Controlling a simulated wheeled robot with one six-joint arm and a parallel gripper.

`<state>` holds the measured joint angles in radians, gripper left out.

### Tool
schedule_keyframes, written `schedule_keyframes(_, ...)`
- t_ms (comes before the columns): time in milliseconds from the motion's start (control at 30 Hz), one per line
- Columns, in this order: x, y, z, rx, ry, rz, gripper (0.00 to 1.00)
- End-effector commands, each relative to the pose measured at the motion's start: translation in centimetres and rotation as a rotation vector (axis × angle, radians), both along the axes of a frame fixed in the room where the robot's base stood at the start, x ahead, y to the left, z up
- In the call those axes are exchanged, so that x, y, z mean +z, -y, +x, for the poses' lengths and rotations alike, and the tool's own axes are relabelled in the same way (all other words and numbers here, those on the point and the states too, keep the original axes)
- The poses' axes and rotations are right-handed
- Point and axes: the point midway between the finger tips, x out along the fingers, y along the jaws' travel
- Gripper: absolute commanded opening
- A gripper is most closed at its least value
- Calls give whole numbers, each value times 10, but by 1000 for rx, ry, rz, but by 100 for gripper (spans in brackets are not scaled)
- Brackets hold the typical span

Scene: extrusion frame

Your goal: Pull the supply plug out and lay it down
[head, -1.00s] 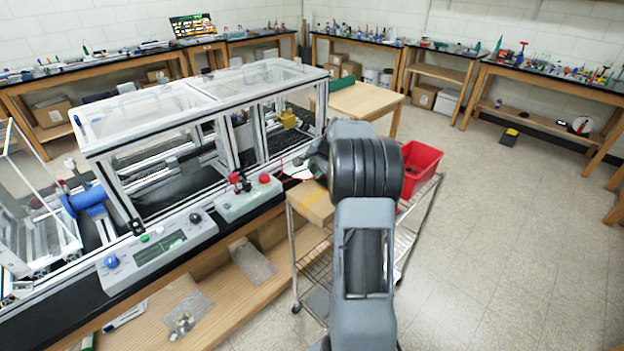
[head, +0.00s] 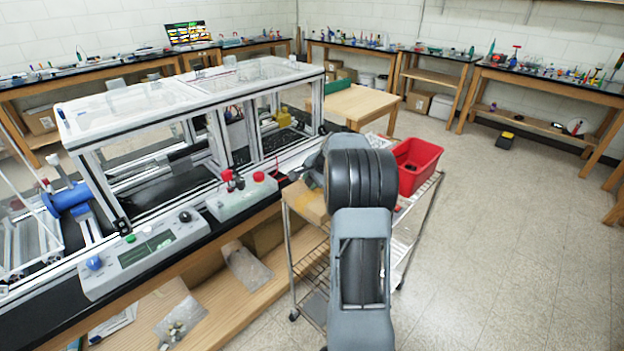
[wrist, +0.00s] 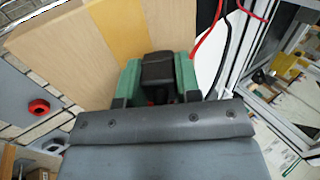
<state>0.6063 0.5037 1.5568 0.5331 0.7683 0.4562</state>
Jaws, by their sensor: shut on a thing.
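In the wrist view, a black block-shaped plug (wrist: 157,70) sits between the two green fingers of my gripper (wrist: 158,86). The gripper is shut on the plug. The plug's lower part is hidden by the fingers and the gripper body. In the head view, my arm's dark joint hides the gripper and the plug. A red cable (wrist: 207,28) and a black cable (wrist: 226,45) run just right of the fingers in the wrist view. I cannot tell which cable joins the plug.
Wooden boards (wrist: 60,60) lie beyond the fingers. A grey panel with a red button (wrist: 39,107) is at the left. In the head view, the framed enclosure (head: 150,105) stands left of my arm. A wire trolley (head: 312,268) carries a red bin (head: 418,165).

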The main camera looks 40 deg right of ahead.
Motion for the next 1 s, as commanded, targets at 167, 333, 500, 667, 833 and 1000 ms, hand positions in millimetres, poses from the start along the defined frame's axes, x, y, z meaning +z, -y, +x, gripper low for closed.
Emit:
schedule_keyframes(167,-16,0,0,-1,0,0,0)
schedule_keyframes(333,-20,0,0,0,1,-1,0)
schedule_keyframes(500,-20,0,0,0,1,-1,0)
schedule_keyframes(667,-20,0,0,0,1,-1,39)
schedule_keyframes(833,-20,0,0,0,1,-1,55)
schedule_keyframes(1000,-20,0,0,0,1,-1,61)
